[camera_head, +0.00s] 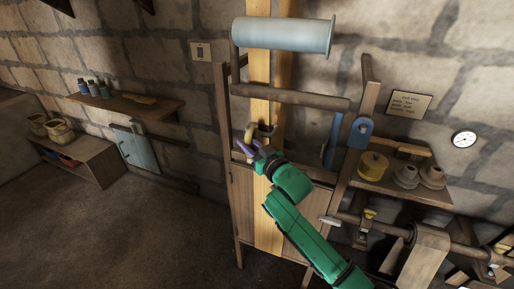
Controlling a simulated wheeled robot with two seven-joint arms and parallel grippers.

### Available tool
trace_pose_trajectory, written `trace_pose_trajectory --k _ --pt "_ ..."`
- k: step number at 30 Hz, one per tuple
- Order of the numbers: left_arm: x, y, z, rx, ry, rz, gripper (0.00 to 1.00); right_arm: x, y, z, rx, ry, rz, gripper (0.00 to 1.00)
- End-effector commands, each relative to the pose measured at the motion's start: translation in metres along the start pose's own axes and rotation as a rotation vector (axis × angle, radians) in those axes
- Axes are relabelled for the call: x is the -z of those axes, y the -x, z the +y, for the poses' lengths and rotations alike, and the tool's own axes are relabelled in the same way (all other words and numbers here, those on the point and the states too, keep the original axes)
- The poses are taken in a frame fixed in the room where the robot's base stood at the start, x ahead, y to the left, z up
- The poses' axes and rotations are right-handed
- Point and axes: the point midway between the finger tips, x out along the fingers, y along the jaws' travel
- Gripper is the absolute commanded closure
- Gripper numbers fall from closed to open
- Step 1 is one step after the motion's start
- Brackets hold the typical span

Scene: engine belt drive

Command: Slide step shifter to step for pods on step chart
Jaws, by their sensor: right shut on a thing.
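My right gripper (256,146), with purple fingers on a green arm, is at the front of the wooden belt frame. It is shut on a small yellow handle (250,131), which seems to be the step shifter. The handle is beside the tan belt (260,104), near a dark bracket (266,129). The fingers and wrist hide part of the handle. The step chart seems to be the small sign (409,104) on the wall at right; its lines are too small to read. My left gripper is not in view.
A pale blue roller (284,36) spans the frame top. A blue-headed lever (360,131) stands right of the gripper. A shaft (400,228) runs below. Floor at left (130,230) is clear.

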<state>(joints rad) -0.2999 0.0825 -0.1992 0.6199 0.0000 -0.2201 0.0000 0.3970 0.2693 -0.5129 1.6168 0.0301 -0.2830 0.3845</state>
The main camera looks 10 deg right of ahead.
Motion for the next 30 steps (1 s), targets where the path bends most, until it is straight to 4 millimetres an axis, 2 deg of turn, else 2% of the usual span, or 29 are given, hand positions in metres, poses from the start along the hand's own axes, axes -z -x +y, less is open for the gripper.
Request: trace_pose_trajectory --k 5,6,7,8,16,20,26,30 --pt "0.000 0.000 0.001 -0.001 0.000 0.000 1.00 0.001 0.000 -0.002 0.004 -0.004 0.002 1.00" --pt "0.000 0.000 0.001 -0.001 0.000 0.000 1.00 0.001 0.000 -0.002 0.004 -0.004 0.003 0.56" --pt "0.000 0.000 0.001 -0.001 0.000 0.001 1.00 0.001 0.000 -0.002 0.004 -0.003 0.003 0.45" --pt "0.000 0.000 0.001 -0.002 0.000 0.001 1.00 0.001 0.000 -0.002 0.004 -0.003 0.003 0.42" --pt "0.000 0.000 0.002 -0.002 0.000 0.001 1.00 0.001 0.001 0.000 0.002 -0.002 0.002 0.42" --pt "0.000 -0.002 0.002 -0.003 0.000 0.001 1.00 -0.001 0.007 0.001 0.001 -0.001 0.001 0.42" --pt "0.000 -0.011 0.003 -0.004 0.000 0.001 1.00 -0.004 0.044 0.000 0.002 -0.002 0.000 0.42" --pt "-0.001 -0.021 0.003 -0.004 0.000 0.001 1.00 -0.006 0.083 -0.001 0.004 0.000 -0.002 0.42"
